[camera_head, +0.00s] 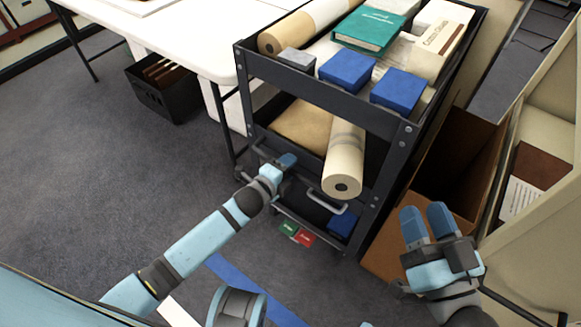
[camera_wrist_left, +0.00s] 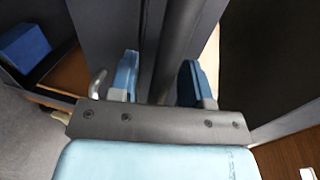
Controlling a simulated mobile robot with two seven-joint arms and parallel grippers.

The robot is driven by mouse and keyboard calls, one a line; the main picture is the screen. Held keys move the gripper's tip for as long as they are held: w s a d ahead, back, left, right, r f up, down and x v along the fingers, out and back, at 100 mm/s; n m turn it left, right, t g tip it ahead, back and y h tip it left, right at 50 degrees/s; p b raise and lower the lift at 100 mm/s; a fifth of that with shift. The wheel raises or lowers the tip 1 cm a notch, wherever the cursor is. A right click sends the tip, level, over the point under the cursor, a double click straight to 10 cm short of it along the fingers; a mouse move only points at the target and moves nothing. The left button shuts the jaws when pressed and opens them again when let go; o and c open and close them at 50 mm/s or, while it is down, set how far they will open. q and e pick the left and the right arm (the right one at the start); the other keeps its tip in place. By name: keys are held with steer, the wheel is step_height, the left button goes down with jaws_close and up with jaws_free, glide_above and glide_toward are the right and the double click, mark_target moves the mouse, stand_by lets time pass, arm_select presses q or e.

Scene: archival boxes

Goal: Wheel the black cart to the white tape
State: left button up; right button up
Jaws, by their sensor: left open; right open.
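The black cart (camera_head: 300,87) stands right of centre in the head view, loaded on its shelves, with two light handles on its near end. One handle (camera_head: 327,203) is clear of my grippers. My left gripper (camera_head: 287,161) is at the cart's near end, by the left handle. In the left wrist view its two blue fingers (camera_wrist_left: 158,80) are apart, with a dark upright bar showing between them; contact cannot be told. My right gripper (camera_head: 425,218) is open and empty, right of the cart. A strip of white tape (camera_head: 176,311) shows on the floor at bottom left, partly hidden by my arm.
A white table (camera_head: 180,40) with a black crate (camera_head: 160,88) under it stands left of the cart. An open cardboard box (camera_head: 448,165) is close on its right. Blue tape (camera_head: 232,273) and small red and green boxes (camera_head: 297,233) lie in front. Carpet at left is clear.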

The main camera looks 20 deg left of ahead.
arm_select(q)
steer(key=shift+w+d+f, duration=0.15)
steer(key=shift+w+d, duration=0.1)
steer(key=shift+w, duration=0.4)
jaws_close()
steer(key=shift+s, duration=0.1)
